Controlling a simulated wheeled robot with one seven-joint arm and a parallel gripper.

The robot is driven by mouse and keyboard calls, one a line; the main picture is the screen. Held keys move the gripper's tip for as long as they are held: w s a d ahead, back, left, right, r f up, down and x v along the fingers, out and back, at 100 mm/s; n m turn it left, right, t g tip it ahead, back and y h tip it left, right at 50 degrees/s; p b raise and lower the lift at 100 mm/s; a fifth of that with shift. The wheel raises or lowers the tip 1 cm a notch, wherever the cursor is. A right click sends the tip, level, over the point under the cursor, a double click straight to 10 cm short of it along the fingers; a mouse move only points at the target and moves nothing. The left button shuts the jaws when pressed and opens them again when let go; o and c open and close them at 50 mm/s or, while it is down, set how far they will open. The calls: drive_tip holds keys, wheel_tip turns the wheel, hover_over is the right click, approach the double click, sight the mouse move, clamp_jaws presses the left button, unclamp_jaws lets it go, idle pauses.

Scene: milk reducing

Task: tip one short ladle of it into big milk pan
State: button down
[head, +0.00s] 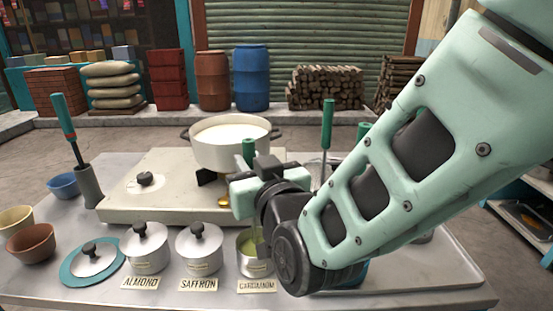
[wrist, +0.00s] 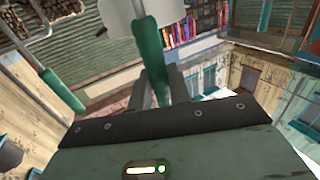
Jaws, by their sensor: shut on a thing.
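The big milk pan (head: 229,148) stands on the stove, wide and white inside with milk (head: 232,132). My gripper (head: 256,180) is in front of the pan, above the open cardamom tin (head: 244,262). It is shut on a green handle (head: 248,149), which stands roughly upright in the jaws. The handle also shows in the wrist view (wrist: 151,55), with a pale metal part at its far end. A yellow-green patch (head: 257,236) shows at the tin's mouth. My wrist partly covers the tin, and I cannot tell whether the held tool's lower end is inside it.
Lidded almond (head: 146,252) and saffron (head: 198,255) tins stand left of the cardamom tin. A loose lid lies on a teal-rimmed plate (head: 72,274). A green-handled tool (head: 327,125) stands behind my arm. A teal-handled tool (head: 64,117) stands in a grey holder at left.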

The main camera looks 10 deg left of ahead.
sight(248, 142)
drive_tip(key=shift+r+p, duration=2.6)
drive_tip(key=shift+r, duration=1.4)
drive_tip(key=shift+a, duration=0.1)
drive_tip(key=shift+s+a+n+p, duration=1.1)
drive_tip(key=shift+s+a+n, duration=0.35)
drive_tip(key=shift+a, duration=0.2)
drive_tip(key=shift+a, duration=0.1)
